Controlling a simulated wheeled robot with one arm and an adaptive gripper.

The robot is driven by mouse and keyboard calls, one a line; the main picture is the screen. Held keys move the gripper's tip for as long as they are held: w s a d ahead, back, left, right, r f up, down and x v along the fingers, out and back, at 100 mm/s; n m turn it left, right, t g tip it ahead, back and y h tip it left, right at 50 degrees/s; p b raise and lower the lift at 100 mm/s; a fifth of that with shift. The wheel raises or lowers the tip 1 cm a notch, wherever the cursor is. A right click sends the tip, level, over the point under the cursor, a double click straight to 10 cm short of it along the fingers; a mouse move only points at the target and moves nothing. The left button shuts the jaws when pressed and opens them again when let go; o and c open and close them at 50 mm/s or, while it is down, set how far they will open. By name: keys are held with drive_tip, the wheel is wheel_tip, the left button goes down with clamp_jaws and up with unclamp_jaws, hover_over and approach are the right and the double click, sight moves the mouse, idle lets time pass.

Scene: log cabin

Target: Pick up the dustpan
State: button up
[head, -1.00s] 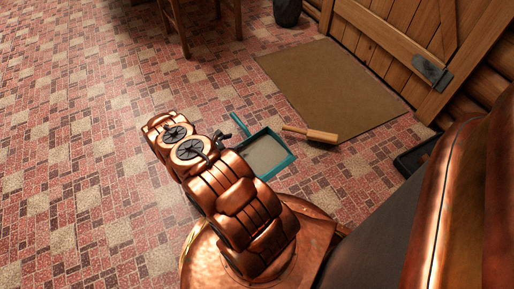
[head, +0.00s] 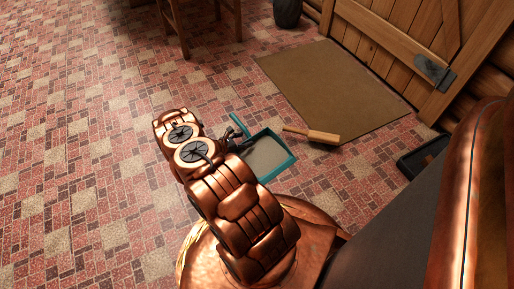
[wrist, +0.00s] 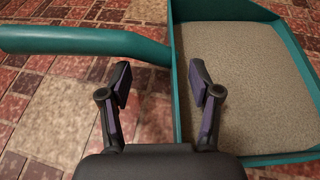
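The teal dustpan (head: 267,154) lies on the tiled floor, with its handle (head: 238,123) pointing up and left in the head view. In the wrist view the handle (wrist: 84,42) runs in from the left and meets the pan (wrist: 240,75) at the right. My gripper (wrist: 160,82) is open and empty in the wrist view. Its fingertips point toward the junction of handle and pan, and the right finger overlaps the pan's near side wall in the picture. In the head view my gripper (head: 231,137) shows dark beside the pan's left edge, partly hidden by my arm.
A wooden-handled brush (head: 318,136) lies right of the dustpan, at the edge of a brown mat (head: 335,88). A wooden door (head: 400,45) stands behind the mat. A dark tray (head: 421,158) is at the right. Wooden furniture legs (head: 180,28) stand at the back. The floor at left is clear.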

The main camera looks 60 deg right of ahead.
clamp_jaws()
idle(0.3)
idle(0.3)
